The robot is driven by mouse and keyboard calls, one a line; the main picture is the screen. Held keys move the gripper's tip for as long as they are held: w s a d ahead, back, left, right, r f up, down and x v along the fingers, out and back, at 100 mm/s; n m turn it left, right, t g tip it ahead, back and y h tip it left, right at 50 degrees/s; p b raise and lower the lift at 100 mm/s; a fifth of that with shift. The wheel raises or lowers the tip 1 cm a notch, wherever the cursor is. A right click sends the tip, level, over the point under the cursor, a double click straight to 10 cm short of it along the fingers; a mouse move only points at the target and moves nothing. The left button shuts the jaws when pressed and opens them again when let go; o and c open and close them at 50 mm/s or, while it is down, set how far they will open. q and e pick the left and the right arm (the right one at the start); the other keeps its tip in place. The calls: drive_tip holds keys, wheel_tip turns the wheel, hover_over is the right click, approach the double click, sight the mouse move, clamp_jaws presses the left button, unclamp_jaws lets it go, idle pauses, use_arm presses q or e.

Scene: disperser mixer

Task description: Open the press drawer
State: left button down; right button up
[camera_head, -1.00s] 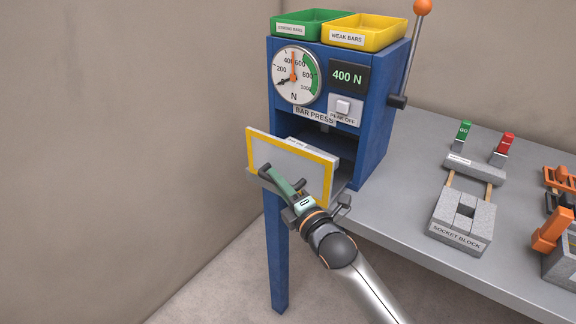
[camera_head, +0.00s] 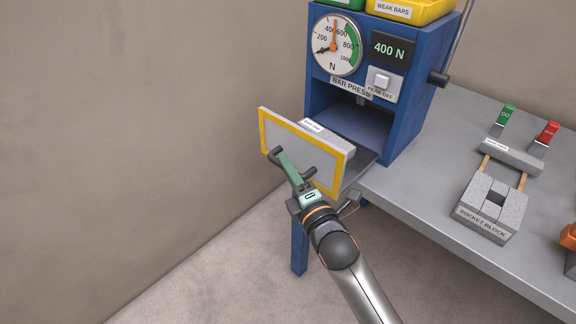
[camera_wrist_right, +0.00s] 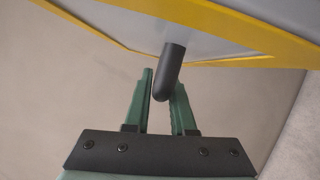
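The press drawer has a grey front panel with a yellow border (camera_head: 330,165) and stands out from the blue bar press (camera_head: 400,130). A grey block with a white label (camera_head: 330,137) shows behind the panel. A dark handle (camera_head: 308,172) is on the panel; it also shows as a rounded black bar in the right wrist view (camera_wrist_right: 170,70). My right gripper (camera_head: 287,164) is at the handle. My left gripper is not in view.
The grey table (camera_head: 425,215) right of the drawer holds the socket block (camera_head: 485,222), a green GO switch (camera_head: 503,118) and a red switch (camera_head: 546,135). A yellow weak bars tray (camera_head: 430,12) tops the press. Floor left of the drawer is clear.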

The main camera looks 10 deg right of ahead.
drive_tip(key=o, duration=0.4)
drive_tip(key=shift+c, duration=0.2)
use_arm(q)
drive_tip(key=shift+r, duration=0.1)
use_arm(e)
drive_tip(key=shift+s+d, duration=0.1)
drive_tip(key=shift+s, duration=0.2)
use_arm(q)
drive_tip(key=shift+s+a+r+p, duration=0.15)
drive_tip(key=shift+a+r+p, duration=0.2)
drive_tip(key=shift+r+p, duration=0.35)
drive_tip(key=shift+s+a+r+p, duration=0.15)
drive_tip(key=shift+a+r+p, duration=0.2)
drive_tip(key=shift+p, duration=0.65)
use_arm(e)
drive_tip(key=v, duration=1.1)
drive_tip(key=shift+s, duration=0.45)
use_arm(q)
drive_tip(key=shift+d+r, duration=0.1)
use_arm(e)
drive_tip(key=shift+d+f, duration=0.1)
